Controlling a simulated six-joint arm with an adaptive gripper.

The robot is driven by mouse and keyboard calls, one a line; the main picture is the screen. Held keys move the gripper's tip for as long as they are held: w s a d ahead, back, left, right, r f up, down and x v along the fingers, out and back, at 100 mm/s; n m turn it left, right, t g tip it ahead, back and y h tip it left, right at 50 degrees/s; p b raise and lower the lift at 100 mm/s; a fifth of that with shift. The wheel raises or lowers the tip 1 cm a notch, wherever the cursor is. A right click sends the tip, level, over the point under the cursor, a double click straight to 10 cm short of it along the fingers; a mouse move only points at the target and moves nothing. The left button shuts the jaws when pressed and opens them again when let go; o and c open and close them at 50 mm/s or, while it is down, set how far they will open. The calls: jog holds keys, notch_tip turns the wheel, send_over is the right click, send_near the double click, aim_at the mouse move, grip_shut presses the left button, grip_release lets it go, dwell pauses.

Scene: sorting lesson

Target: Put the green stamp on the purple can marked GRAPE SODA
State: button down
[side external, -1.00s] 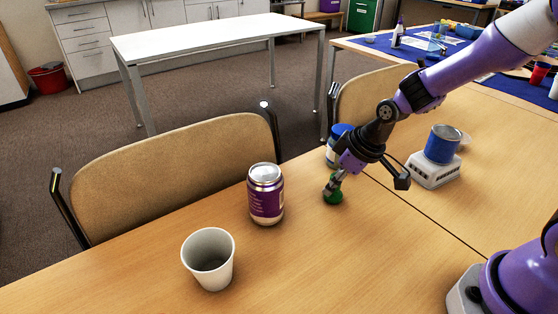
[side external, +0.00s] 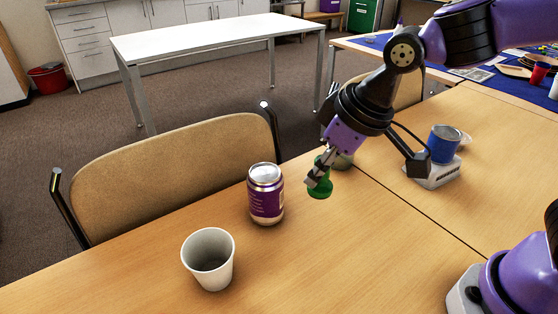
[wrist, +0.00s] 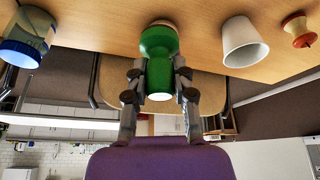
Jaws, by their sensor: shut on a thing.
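My gripper (side external: 317,172) is shut on the green stamp (side external: 321,189) and holds it above the wooden table, tilted. In the wrist view the stamp (wrist: 158,45) sits between the two fingertips (wrist: 159,80). The purple can (side external: 266,197) stands upright on the table, left of the stamp and apart from it, with its silver top bare. Its label is too small to read. In the wrist view I cannot make out the can for certain; the stamp covers the middle.
A white cup (side external: 209,260) stands open at the front left. A blue-lidded jar (wrist: 26,36) and a red and yellow object (wrist: 299,30) show in the wrist view. The table's middle front is clear.

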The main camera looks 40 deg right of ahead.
jog(key=a+r+m, duration=0.2)
jog(key=a+r, duration=0.8)
jog(key=a, duration=0.1)
jog(key=h, duration=0.1)
send_near(257, 166)
jog(key=shift+w+a+m, duration=0.1)
jog(key=shift+w+m, duration=0.2)
jog(key=shift+w, duration=0.4)
jog(key=shift+f, duration=2.05)
jog(key=shift+f, duration=0.1)
jog(key=c, duration=0.7)
grip_release()
